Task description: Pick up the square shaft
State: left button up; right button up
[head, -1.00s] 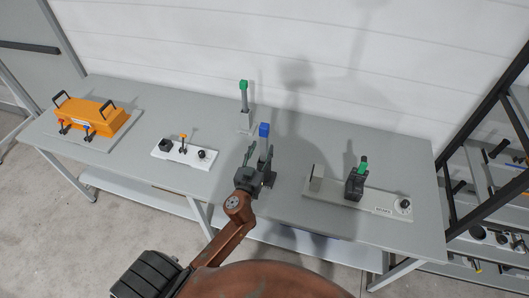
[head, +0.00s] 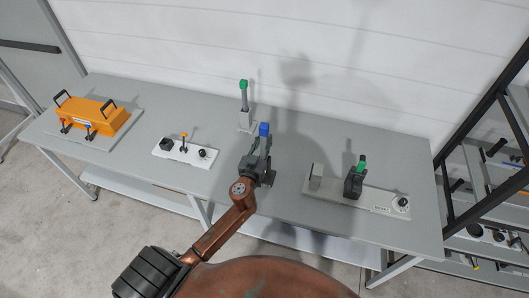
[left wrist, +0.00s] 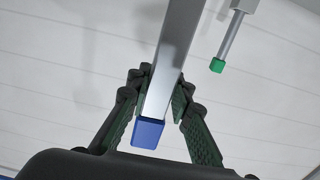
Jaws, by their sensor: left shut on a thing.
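The square shaft is a grey metal bar with a blue cap (head: 264,129). It stands near the middle of the table. In the left wrist view the shaft (left wrist: 172,62) runs between the two fingers, with its blue end cap (left wrist: 148,133) toward the camera. My left gripper (head: 260,150) is shut on the shaft just below the cap. It also shows in the left wrist view (left wrist: 161,92), with a finger on each side of the bar. The shaft's lower end is hidden behind the gripper in the head view. My right gripper is not in view.
A green-capped rod (head: 244,93) stands in a grey holder just behind the shaft. An orange case (head: 95,114) and a white control plate (head: 187,151) lie to the left. A pale fixture board (head: 380,205) with a green-tipped black device (head: 355,182) lies to the right.

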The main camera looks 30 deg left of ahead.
pick_arm(q)
grip_shut()
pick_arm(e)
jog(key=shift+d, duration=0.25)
pick_arm(q)
jog(key=shift+r, duration=0.1)
